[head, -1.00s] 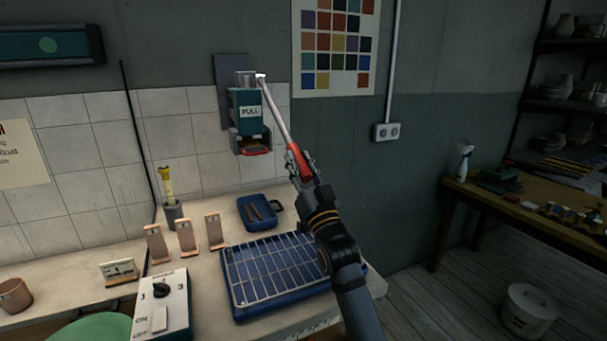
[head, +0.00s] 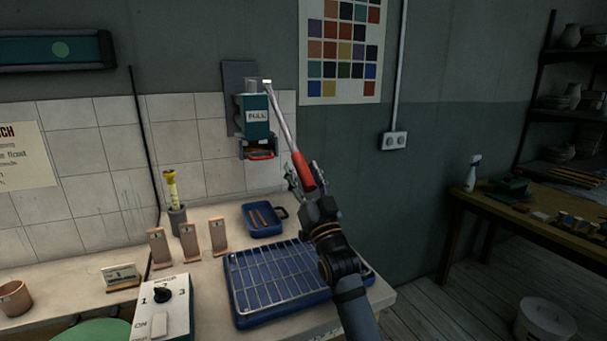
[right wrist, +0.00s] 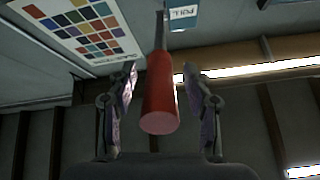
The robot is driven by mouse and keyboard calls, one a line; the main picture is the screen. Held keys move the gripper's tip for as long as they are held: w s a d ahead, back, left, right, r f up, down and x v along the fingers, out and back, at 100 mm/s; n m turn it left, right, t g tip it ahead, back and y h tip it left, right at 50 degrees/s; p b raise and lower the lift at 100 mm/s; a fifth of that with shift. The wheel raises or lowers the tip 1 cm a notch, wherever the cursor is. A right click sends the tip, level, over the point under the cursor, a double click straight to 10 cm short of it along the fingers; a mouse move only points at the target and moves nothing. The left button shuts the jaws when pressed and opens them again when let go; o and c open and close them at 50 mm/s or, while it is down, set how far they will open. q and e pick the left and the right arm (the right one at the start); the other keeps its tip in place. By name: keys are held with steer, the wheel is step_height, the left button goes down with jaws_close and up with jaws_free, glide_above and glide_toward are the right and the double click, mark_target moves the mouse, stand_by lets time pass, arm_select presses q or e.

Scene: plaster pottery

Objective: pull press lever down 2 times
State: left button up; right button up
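The press lever (head: 283,122) is a grey metal bar with a red handle (head: 305,168). It runs from the top of the green wall press marked PULL (head: 257,116) out and down to the right. My right gripper (head: 306,175) is at the handle's end. In the right wrist view, the red handle (right wrist: 160,97) lies between the two fingers of my right gripper (right wrist: 163,85), with a visible gap on each side. The gripper is open and does not hold it. My left gripper is not in view.
Below the press, the bench holds a blue tray with a wire rack (head: 290,280), a small blue tray (head: 262,220), several tan stands and a control box (head: 165,308). A wooden table (head: 525,215) stands at the right. The space around the lever is clear.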

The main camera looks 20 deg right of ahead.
steer(key=shift+r, duration=0.1)
steer(key=shift+s, duration=0.1)
steer(key=v, duration=0.7)
steer(key=shift+s, duration=0.15)
steer(key=shift+c, duration=0.4)
